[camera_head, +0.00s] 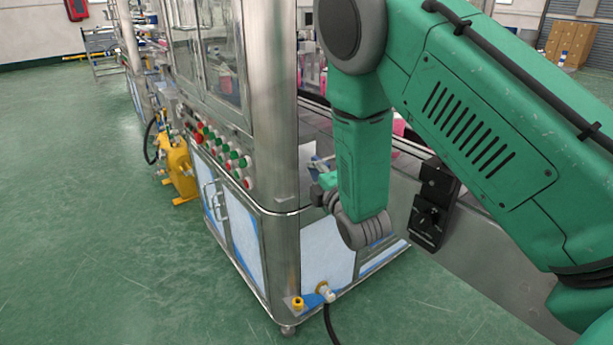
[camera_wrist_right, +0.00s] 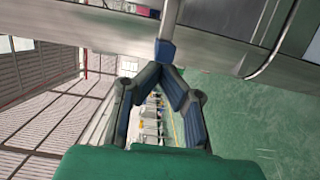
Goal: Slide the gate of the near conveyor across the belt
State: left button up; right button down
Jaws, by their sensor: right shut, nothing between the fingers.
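The near conveyor (camera_head: 490,265) has a grey metal side and runs behind my right arm. A metal rod with a blue end piece (camera_wrist_right: 164,50) shows in the wrist view; it may be part of the gate, but I cannot tell. My right gripper (camera_wrist_right: 161,70) is shut with nothing between its fingers. Its fingertips are close below the blue piece; whether they touch it is unclear. In the head view my right gripper (camera_head: 322,190) is mostly hidden behind my green arm, beside the machine's corner. My left gripper is not in view.
A steel cabinet machine (camera_head: 282,130) with a row of buttons (camera_head: 222,155) stands left of my arm. A black box (camera_head: 433,205) is on the conveyor's side. Pink items (camera_head: 399,127) show behind my arm. A yellow unit (camera_head: 178,168) stands farther left. Green floor is open at the left.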

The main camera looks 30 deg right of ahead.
jog(key=shift+d, duration=0.15)
jog(key=d, duration=0.7)
jog(key=shift+w, duration=0.3)
jog(key=shift+a+r, duration=0.1)
